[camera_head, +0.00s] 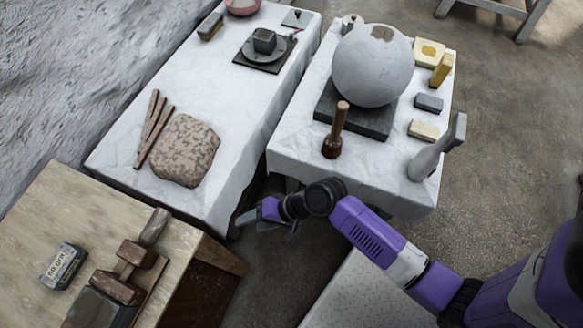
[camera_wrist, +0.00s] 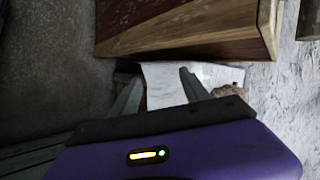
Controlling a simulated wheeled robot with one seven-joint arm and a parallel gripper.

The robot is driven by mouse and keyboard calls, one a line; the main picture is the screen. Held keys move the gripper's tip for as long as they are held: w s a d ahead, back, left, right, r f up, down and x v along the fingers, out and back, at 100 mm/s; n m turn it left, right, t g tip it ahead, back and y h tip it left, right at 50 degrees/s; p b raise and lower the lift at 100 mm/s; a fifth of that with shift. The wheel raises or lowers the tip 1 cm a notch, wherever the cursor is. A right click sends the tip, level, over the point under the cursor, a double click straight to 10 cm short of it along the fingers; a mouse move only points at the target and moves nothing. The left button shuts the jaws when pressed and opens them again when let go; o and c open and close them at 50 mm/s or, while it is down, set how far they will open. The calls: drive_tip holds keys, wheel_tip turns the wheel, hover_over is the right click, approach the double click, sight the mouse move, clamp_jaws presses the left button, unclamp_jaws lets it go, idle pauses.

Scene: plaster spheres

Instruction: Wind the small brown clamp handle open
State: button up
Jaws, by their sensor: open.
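My gripper (camera_head: 252,219) is open and empty, over the gap between the workbench at lower left and the cloth-covered tables. In the wrist view its two fingers (camera_wrist: 160,82) stand apart, with a pale sheet-like surface showing between them. I cannot make out a small brown clamp handle for certain in either view. Brown blocky pieces (camera_head: 137,254) sit on the wooden workbench (camera_head: 100,210), left of my gripper and apart from it; I cannot tell whether they belong to a clamp. A wooden side with a dark edge (camera_wrist: 190,30) shows beyond the fingers in the wrist view.
A big plaster sphere (camera_head: 372,65) rests on a dark slab on the right table (camera_head: 300,145). A wooden mallet (camera_head: 336,130) stands in front of it. A mottled stone (camera_head: 185,150) lies on the left table (camera_head: 225,100). A labelled block (camera_head: 63,265) lies on the workbench.

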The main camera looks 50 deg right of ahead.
drive_tip(key=s+d+r+n+t+h, duration=0.2)
drive_tip(key=s+d+r+h, duration=0.1)
drive_tip(key=s, duration=0.5)
drive_tip(key=shift+s+d+r+n+h+p, duration=0.3)
drive_tip(key=shift+d+h, duration=0.2)
drive_tip(key=shift+d, duration=0.7)
